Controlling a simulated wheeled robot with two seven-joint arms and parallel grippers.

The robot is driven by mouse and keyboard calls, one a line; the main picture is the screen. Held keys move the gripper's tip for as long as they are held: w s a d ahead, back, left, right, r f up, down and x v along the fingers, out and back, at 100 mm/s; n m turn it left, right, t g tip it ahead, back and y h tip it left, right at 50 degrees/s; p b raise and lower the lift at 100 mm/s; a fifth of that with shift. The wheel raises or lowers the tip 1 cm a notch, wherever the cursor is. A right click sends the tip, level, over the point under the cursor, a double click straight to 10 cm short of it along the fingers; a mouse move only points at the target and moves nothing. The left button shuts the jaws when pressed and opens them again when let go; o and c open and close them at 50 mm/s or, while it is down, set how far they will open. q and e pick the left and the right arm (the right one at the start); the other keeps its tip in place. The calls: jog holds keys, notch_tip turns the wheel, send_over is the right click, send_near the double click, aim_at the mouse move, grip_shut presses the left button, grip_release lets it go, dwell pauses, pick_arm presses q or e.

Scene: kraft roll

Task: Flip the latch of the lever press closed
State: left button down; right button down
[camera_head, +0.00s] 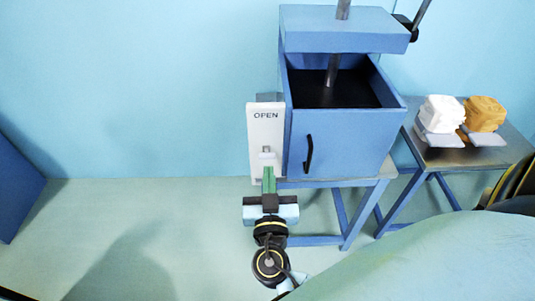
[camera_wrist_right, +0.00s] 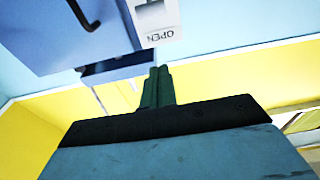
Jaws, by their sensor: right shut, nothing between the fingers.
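The lever press (camera_head: 345,140) is a blue box on a blue stand, with a black handle on its front and a ram rod reaching down into its open top. On its left side is a white latch plate (camera_head: 265,127) marked OPEN, with a small light latch toggle (camera_head: 267,154) low on it. My right gripper (camera_head: 268,172) is shut and empty, its green fingertips just below the toggle; I cannot tell whether they touch. In the right wrist view the shut fingers (camera_wrist_right: 157,88) point toward the plate (camera_wrist_right: 155,20), with a gap visible. My left gripper is not in view.
A small metal-topped table (camera_head: 465,152) to the right holds a white stack (camera_head: 442,112) and an orange stack (camera_head: 484,113) on grey bases. A blue panel (camera_head: 18,190) stands at far left. The floor left of the press is clear.

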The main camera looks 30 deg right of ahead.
jog(key=r+p, duration=0.1)
jog(key=p, duration=0.3)
send_over(267, 157)
jog(key=shift+s+a+f+b, duration=0.1)
jog(key=shift+s+f, duration=0.1)
jog(key=shift+f, duration=0.45)
jog(key=shift+s+a+f+b, duration=0.1)
jog(key=shift+s+f+b, duration=0.05)
jog(key=shift+f, duration=0.5)
jog(key=shift+s+a+f+b, duration=0.1)
jog(key=shift+s+f, duration=0.1)
jog(key=shift+f, duration=0.45)
